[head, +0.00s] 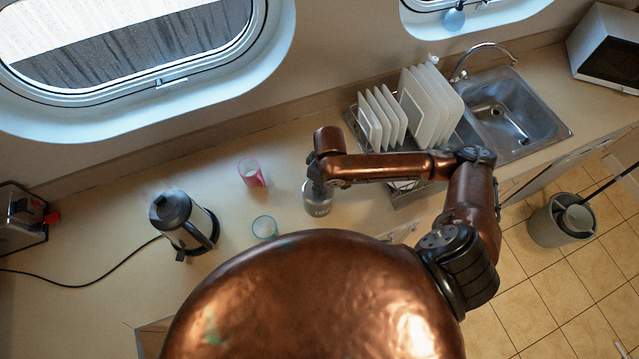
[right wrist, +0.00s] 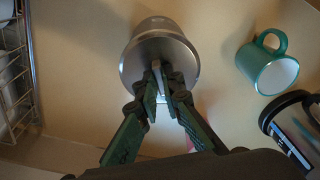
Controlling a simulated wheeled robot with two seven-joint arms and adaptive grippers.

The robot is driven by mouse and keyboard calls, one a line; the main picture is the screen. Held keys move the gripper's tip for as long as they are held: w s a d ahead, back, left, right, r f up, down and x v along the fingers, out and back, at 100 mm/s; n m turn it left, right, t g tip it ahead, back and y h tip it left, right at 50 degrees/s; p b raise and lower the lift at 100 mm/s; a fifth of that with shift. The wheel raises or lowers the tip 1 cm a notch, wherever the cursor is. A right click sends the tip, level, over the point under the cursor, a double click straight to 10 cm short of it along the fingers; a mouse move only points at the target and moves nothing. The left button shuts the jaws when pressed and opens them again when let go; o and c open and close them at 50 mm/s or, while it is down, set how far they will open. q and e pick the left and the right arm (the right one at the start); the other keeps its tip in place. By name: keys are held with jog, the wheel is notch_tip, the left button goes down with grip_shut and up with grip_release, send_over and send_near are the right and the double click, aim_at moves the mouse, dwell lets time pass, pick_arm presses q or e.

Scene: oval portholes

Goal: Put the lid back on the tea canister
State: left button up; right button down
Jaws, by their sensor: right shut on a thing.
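The tea canister (head: 318,203) is a grey metal cylinder standing upright on the counter, left of the dish rack; its body also shows in the right wrist view (right wrist: 152,25). The lid (right wrist: 143,62) is a round grey metal disc at the canister's mouth. My right gripper (right wrist: 166,84) is shut on the small upright knob in the middle of the lid. The lid covers the opening, and I cannot tell whether it is seated or just above the rim. In the head view my right arm hides the lid and the fingertips. My left gripper is in neither view.
A teal mug (head: 265,227) and a pink cup (head: 251,173) stand left of the canister. A kettle-like jug (head: 180,218) with a dark handle is farther left. A dish rack with white plates (head: 430,103) and a sink (head: 505,110) lie to the right.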

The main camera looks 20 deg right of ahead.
jog(key=shift+p, duration=0.6)
dwell(0.6)
dwell(0.3)
jog(key=c, duration=2)
grip_release()
jog(key=shift+o, duration=0.6)
jog(key=o, duration=0.4)
jog(key=shift+c, duration=0.2)
jog(key=shift+r+p, duration=2.35)
jog(key=shift+p, duration=0.65)
jog(key=shift+r, duration=1.1)
